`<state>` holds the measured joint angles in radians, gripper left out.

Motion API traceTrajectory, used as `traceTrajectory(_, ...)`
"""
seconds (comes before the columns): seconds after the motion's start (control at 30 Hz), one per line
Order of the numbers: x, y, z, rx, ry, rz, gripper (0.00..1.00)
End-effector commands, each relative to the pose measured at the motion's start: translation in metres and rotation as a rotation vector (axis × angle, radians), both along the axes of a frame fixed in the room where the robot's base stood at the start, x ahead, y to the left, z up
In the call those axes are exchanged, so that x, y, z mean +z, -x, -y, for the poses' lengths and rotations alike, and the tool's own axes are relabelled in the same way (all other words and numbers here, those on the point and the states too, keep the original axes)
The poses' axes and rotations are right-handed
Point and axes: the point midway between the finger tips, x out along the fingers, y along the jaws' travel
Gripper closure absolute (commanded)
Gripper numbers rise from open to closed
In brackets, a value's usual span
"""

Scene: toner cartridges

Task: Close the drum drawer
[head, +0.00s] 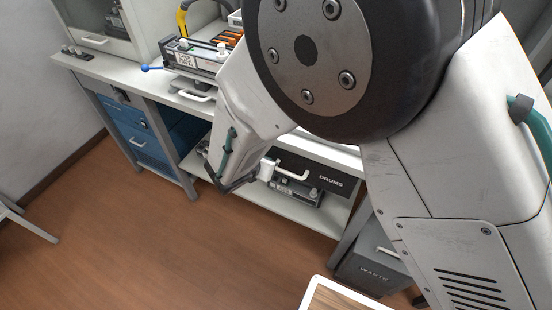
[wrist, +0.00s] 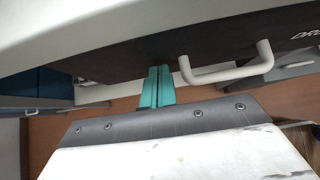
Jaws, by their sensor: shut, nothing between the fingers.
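The drum drawer (head: 345,186) has a dark front with a white "DRUMS" label, under the white bench top in the head view. Its white bar handle (head: 292,166) shows there, partly behind my arm. In the wrist view the dark drawer front (wrist: 225,45) spans the upper part, with the white handle (wrist: 226,74) right of centre. My gripper (wrist: 157,72) is shut and empty, its teal fingers side by side just left of the handle, apart from it. The tips are at or close to the drawer front; I cannot tell if they touch. How far the drawer stands out is unclear.
A lower shelf (head: 255,196) holds a grey cartridge-like unit (head: 296,190) below the drawer. A blue drawer cabinet (head: 150,140) stands left. A grey "WASTE" bin (head: 372,270) stands lower right. A device with a blue-knobbed lever (head: 146,68) sits on the bench.

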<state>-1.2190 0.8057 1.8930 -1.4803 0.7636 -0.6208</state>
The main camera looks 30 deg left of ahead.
Motion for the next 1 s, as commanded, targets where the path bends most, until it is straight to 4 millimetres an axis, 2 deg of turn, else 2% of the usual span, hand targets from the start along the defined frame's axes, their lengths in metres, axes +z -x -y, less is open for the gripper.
traceTrajectory(0.3, 0.0, -0.016, -0.004, 0.007, 0.0, 0.0, 1.0)
traceTrajectory(0.7, 0.002, -0.021, -0.003, 0.002, -0.002, 0.005, 1.0)
traceTrajectory(0.87, 0.002, -0.014, -0.003, 0.002, -0.002, 0.005, 1.0)
traceTrajectory(1.0, 0.002, 0.004, -0.003, 0.006, -0.001, 0.002, 1.0)
